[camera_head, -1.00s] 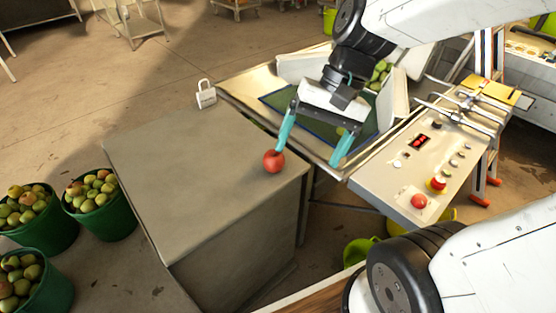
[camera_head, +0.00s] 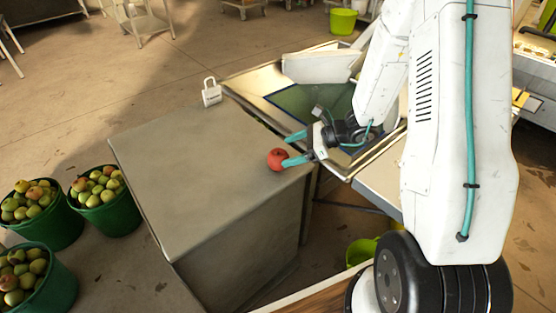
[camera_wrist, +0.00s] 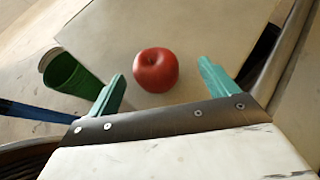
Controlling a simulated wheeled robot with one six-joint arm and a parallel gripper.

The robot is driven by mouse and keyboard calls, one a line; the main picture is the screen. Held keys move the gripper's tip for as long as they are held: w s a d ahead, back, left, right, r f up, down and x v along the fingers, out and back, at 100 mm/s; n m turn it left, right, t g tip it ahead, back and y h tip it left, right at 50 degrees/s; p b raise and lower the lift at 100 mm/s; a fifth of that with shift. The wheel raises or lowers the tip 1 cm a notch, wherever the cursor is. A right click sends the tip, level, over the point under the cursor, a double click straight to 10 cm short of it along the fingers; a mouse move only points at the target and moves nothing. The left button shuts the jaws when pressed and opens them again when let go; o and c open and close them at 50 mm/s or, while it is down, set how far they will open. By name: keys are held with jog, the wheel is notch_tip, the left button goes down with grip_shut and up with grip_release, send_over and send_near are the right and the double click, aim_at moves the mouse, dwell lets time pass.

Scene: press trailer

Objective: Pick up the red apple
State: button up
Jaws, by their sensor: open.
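The red apple (camera_head: 277,159) sits on the grey box top (camera_head: 200,170), near its right corner. My gripper (camera_head: 291,149) is at the right of the apple, with its teal fingers pointing left toward it. In the wrist view the apple (camera_wrist: 156,70) lies ahead of and between the two open fingertips (camera_wrist: 160,76), on the bare grey surface. The fingers are spread wider than the apple, and nothing is held. In the head view the near finger's tip is close to the apple; I cannot tell whether they touch.
A white padlock-shaped object (camera_head: 211,92) stands at the box's far edge. Green buckets of apples (camera_head: 98,211) stand on the floor at left. A metal tray with a dark green mat (camera_head: 300,103) lies behind my gripper. The box top left of the apple is clear.

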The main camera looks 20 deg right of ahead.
aim_at(273, 158)
jog(key=x, duration=0.6)
jog(key=shift+s+a+f, duration=0.2)
jog(key=shift+a, duration=0.2)
jog(key=c, duration=1.2)
